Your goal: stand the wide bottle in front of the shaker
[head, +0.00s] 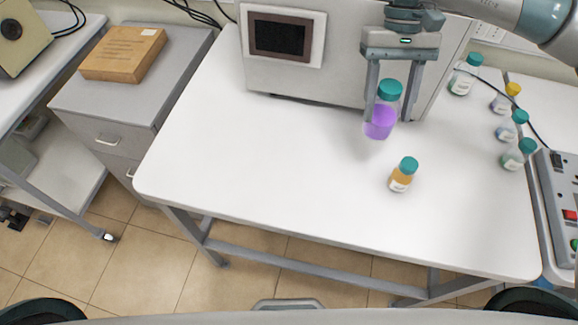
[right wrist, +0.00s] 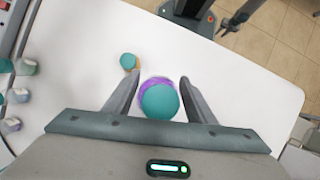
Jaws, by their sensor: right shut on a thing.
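The wide bottle (head: 381,122), with purple liquid and a teal cap, is upright between the fingers of my right gripper (head: 378,110). That gripper is shut on it. In the right wrist view the bottle's round teal cap (right wrist: 160,102) shows between the fingertips (right wrist: 159,85), with a purple rim around it. The bottle is in front of the right part of the shaker, a large grey box (head: 350,70) with a dark screen. I cannot tell whether its base touches the table. My left gripper is not in view.
A small amber bottle (head: 402,175) with a teal cap stands on the white table (head: 250,160), nearer me. Several other bottles (head: 465,75) stand at the right, near a control box (head: 562,195). The table's left and middle are clear. A cardboard box (head: 123,53) lies on a cabinet.

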